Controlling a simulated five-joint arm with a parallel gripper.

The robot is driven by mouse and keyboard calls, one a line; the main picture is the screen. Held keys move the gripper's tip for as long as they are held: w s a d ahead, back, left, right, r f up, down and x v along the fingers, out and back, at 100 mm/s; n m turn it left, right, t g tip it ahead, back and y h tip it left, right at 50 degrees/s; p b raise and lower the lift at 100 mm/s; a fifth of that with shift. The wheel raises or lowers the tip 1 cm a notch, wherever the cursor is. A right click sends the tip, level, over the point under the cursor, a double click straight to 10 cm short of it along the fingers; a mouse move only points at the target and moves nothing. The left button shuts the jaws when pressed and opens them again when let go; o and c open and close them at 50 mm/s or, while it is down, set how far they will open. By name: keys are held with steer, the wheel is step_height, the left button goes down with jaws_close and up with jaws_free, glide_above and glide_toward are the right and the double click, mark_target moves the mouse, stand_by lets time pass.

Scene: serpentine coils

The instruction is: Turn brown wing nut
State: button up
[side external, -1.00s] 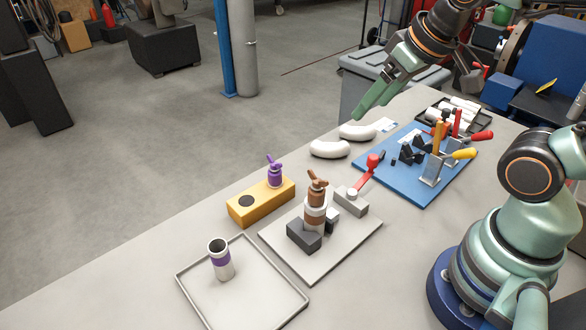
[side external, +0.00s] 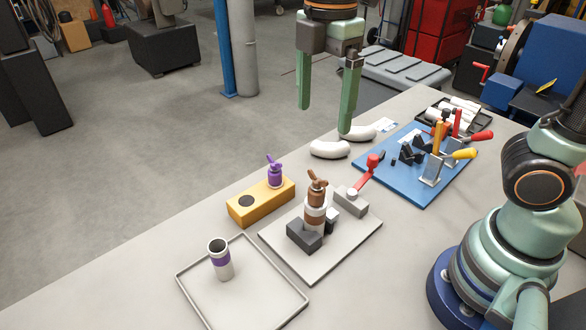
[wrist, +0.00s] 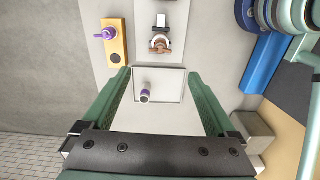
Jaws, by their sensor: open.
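The brown wing nut (side external: 316,187) sits on top of a white cylinder with a brown band (side external: 315,216), which stands upright between dark and grey clamp blocks on a light plate (side external: 345,255). In the wrist view the brown wing nut (wrist: 160,44) shows near the top, beyond the fingers. My gripper (side external: 325,120) is open and empty, high above the table's far edge, its green fingers pointing down. In the wrist view my gripper (wrist: 165,75) has its fingers spread wide, with nothing between them touching either one.
A yellow block (side external: 262,205) holds a purple wing nut piece (side external: 275,175). A shallow tray (side external: 243,300) holds an open purple-banded cylinder (side external: 221,262). A red-handled clamp (side external: 368,170) stands beside the brown-topped cylinder. White curved pieces (side external: 330,149) and a blue board with clamps (side external: 400,185) lie farther back.

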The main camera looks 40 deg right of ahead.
mark_target(318, 174)
step_height(318, 174, down, 12)
steer(key=shift+f, duration=0.1)
stand_by(0.5)
steer(key=c, duration=1.4)
